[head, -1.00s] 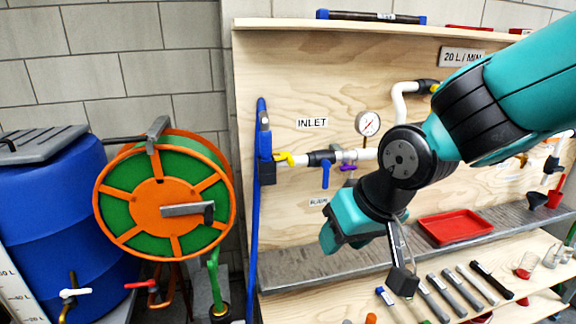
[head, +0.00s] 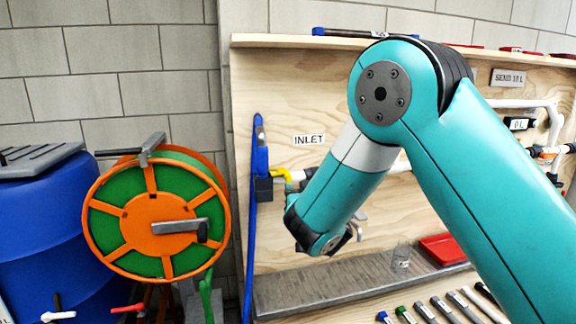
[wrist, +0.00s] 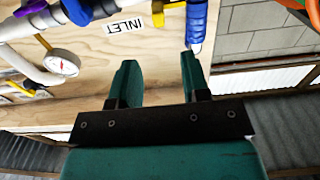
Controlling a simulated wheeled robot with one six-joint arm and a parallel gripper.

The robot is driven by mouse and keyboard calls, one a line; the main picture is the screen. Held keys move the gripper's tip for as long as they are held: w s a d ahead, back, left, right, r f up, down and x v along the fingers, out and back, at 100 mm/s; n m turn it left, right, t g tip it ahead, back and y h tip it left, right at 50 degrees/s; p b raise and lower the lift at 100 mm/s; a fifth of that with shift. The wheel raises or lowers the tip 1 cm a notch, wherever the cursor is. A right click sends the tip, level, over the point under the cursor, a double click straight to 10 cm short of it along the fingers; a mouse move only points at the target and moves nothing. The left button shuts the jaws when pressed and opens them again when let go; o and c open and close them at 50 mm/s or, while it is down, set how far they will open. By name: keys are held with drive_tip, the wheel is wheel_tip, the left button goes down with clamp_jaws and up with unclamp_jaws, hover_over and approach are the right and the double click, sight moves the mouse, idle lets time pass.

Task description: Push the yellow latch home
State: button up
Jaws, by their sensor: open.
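The yellow latch (head: 281,175) sits at the inlet coupling on the plywood panel, left of my forearm and next to the blue hose end (head: 263,160). In the wrist view, which looks upside down, a yellow piece of it (wrist: 157,14) shows at the top edge, beside the blue hose (wrist: 196,20). My gripper (wrist: 158,62) is open and empty, its two fingers apart and pointing toward the panel below the latch in that picture. No touch with the latch shows. In the head view my arm hides the gripper's fingers.
The INLET label (head: 309,140) is above the latch. A pressure gauge (wrist: 62,64) and white pipe lie to the wrist view's left. An orange and green reel (head: 157,220) and blue barrel (head: 45,235) stand left. A red tray (head: 445,249) rests on the shelf.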

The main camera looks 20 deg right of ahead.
sight(290, 177)
drive_tip(key=w+p, duration=0.5)
drive_tip(key=w, duration=0.6)
clamp_jaws()
drive_tip(key=shift+d, duration=0.1)
